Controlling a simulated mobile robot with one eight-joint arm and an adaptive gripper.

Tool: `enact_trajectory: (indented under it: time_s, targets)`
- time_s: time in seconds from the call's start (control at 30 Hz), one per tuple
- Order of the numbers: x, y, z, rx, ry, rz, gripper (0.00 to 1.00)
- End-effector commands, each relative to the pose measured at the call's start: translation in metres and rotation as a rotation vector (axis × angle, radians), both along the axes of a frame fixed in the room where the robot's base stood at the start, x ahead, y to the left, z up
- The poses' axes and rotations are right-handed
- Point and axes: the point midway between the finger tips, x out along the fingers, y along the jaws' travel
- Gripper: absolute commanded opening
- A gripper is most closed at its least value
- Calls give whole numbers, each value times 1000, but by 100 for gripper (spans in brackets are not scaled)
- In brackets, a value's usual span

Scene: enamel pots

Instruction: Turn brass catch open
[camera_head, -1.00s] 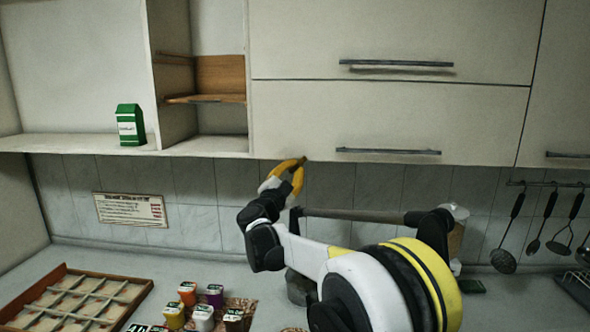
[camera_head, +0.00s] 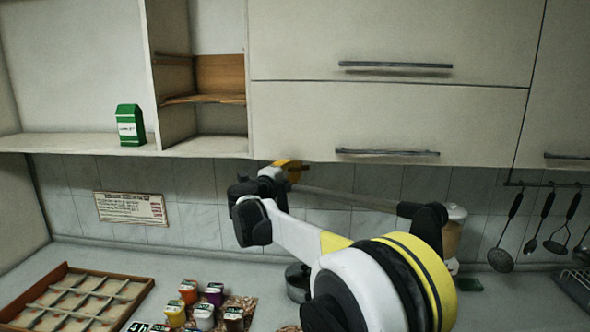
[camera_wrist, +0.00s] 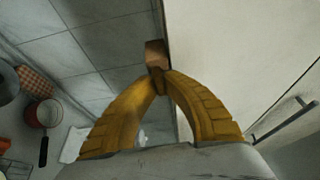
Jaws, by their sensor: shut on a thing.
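The brass catch shows in the wrist view as a small brown block (camera_wrist: 155,54) at the lower edge of the white cabinet front. My gripper (camera_wrist: 159,80) has its yellow fingertips together on the catch's near end. In the head view my gripper (camera_head: 291,167) is just under the left bottom corner of the lower cabinet front (camera_head: 390,120), its fingers mostly hidden by my wrist. The catch is too small to make out clearly there. The cabinet front looks closed.
A bar handle (camera_head: 387,153) runs along the lower front. An open shelf with a green carton (camera_head: 130,125) is at the left. On the counter below are a divided wooden tray (camera_head: 60,300) and several small jars (camera_head: 204,316). Utensils (camera_head: 500,258) hang at the right.

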Motion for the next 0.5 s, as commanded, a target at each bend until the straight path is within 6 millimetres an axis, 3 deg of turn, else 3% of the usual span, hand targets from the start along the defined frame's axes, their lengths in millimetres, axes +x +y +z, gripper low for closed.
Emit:
enact_trajectory:
  time_s: [0.5]
  targets:
    - [0, 0, 0, 33, -2, 1, 0]
